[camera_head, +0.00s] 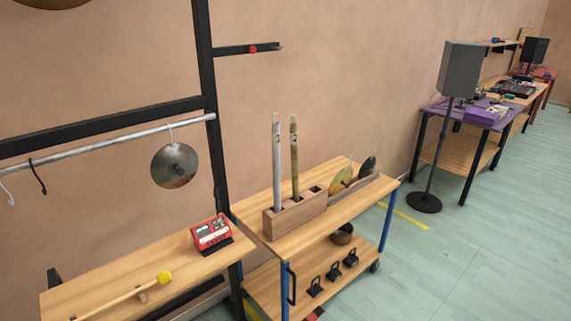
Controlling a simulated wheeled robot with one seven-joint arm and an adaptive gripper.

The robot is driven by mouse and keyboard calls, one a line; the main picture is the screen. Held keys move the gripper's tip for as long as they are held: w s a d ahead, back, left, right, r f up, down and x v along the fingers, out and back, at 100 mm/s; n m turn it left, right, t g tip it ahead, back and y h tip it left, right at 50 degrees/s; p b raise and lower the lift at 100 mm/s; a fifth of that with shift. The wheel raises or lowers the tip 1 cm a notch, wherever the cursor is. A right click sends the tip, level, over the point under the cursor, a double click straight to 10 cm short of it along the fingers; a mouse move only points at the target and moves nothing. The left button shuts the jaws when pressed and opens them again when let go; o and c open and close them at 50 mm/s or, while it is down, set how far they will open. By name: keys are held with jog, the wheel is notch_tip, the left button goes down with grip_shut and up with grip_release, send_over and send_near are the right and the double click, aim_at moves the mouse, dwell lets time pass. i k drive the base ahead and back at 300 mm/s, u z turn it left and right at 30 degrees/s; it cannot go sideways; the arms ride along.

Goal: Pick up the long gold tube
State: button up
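The long gold tube (294,160) stands upright in a wooden block holder (297,216) on the top of a wooden cart (325,232). Its lower end is hidden inside the block. A silver tube (276,160) of similar length stands upright just left of it in the same block. Further openings in the block, to the right of the gold tube, look empty. My gripper is not in view.
A rack with discs (341,180) stands behind the block. A lower shelf left holds a red device (211,234) and a yellow-headed mallet (164,278). A disc (174,165) hangs from a rail. A speaker stand (424,202) is right; the floor between is clear.

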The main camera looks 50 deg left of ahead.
aim_at(293, 127)
jog(key=u, duration=0.95)
jog(key=i, duration=1.1)
jog(key=u, duration=1)
